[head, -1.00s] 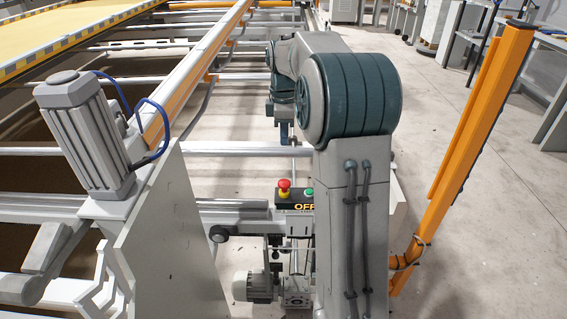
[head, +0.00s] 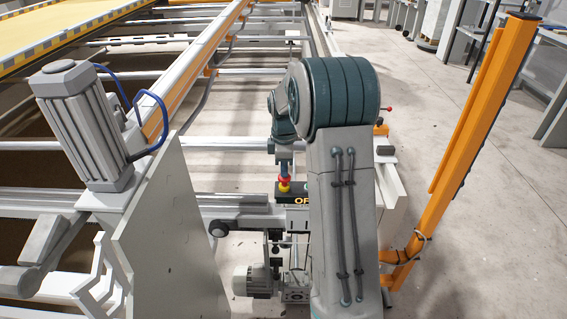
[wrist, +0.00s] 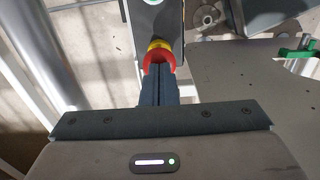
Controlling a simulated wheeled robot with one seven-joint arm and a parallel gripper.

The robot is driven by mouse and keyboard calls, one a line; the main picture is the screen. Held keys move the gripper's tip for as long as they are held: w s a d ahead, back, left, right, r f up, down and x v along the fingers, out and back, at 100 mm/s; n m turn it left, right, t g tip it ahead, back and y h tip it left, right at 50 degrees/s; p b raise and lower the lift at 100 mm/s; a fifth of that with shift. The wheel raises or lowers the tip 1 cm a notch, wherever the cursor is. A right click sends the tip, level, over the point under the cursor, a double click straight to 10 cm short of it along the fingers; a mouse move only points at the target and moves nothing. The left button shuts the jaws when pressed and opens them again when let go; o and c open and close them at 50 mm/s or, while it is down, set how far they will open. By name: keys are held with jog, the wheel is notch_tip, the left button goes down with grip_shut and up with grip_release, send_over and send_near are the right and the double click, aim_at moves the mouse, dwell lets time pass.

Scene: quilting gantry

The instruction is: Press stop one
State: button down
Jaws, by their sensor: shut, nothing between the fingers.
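The stop button is a red mushroom head (head: 284,179) on a yellow collar, on a dark control box (head: 287,196) with partly hidden yellow lettering. In the wrist view the red head (wrist: 159,57) and yellow collar (wrist: 159,44) show just beyond the fingertips. My gripper (head: 285,172) points down directly over the button, its tips at the red head. In the wrist view my gripper (wrist: 158,70) is shut and empty, and its fingers cover part of the red head. Whether the tips touch or press it I cannot tell.
A green button (wrist: 153,2) sits on the same box. A grey motor (head: 84,120) and an upright plate (head: 168,240) stand left. An orange post (head: 465,145) rises right, with open floor beyond. A red-tipped lever (head: 389,109) shows behind my arm.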

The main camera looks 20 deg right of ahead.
jog(key=shift+f, duration=0.1)
jog(key=shift+s+f+b, duration=0.1)
jog(key=shift+f+b, duration=0.3)
jog(key=shift+f, duration=0.5)
jog(key=shift+r+p, duration=0.45)
jog(key=shift+r, duration=0.05)
notch_tip(320, 180, up, 13)
jog(key=p, duration=0.2)
jog(key=shift+r+p, duration=0.2)
jog(key=shift+p, duration=0.1)
